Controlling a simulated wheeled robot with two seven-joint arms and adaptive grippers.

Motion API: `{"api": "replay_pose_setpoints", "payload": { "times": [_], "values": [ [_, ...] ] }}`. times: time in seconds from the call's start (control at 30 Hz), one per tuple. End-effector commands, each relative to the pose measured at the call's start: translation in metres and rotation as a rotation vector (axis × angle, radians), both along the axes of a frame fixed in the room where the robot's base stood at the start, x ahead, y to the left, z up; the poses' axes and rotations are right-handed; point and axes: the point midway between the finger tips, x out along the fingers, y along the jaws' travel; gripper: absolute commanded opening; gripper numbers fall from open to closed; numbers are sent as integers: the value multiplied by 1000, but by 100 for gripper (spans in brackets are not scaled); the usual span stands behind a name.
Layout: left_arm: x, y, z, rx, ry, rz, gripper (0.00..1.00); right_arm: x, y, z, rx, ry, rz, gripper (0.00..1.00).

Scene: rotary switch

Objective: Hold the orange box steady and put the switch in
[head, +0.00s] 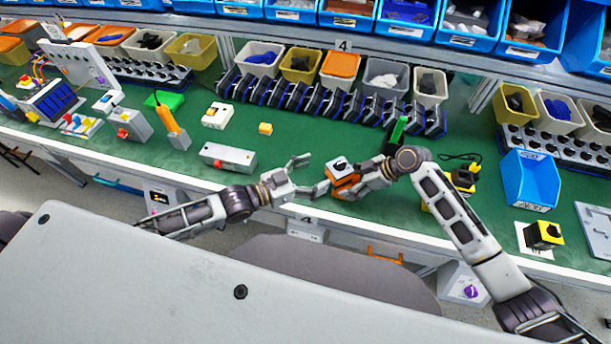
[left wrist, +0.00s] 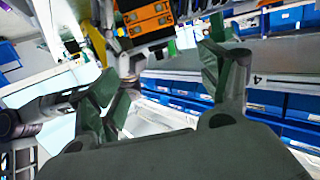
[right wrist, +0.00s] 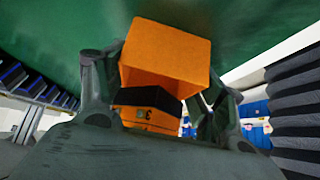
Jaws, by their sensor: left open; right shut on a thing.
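The orange box (head: 343,183) is near the front edge of the green table, with a white-topped switch with a black knob (head: 340,164) at its top. I cannot tell whether the switch is seated. My right gripper (head: 362,182) is shut on the box from the right. In the right wrist view the box (right wrist: 165,55) is between the fingers, above a black-and-orange part. My left gripper (head: 303,176) is open and empty, just left of the box and apart from it. In the left wrist view an orange-and-black part (left wrist: 148,22) shows beyond the open fingers (left wrist: 168,82).
A blue bin (head: 530,180) and a yellow-and-black box (head: 543,235) stand at the right. Several bins line the back. Some green table is clear behind the grippers.

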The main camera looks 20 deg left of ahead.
Motion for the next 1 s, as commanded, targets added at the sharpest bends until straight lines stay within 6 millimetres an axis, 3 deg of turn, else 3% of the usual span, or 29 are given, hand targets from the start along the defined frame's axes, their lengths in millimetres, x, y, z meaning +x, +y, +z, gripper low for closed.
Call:
{"api": "replay_pose_setpoints", "payload": {
  "times": [0.4, 1.0],
  "values": [
    [-15, 14, 3, -1, 1, 0, 78, 0, 0, 0, 0, 0, 0, 44],
    [-15, 16, 4, -1, -1, 0, 78, 0, 0, 0, 1, 0, 0, 44]
  ]
}}
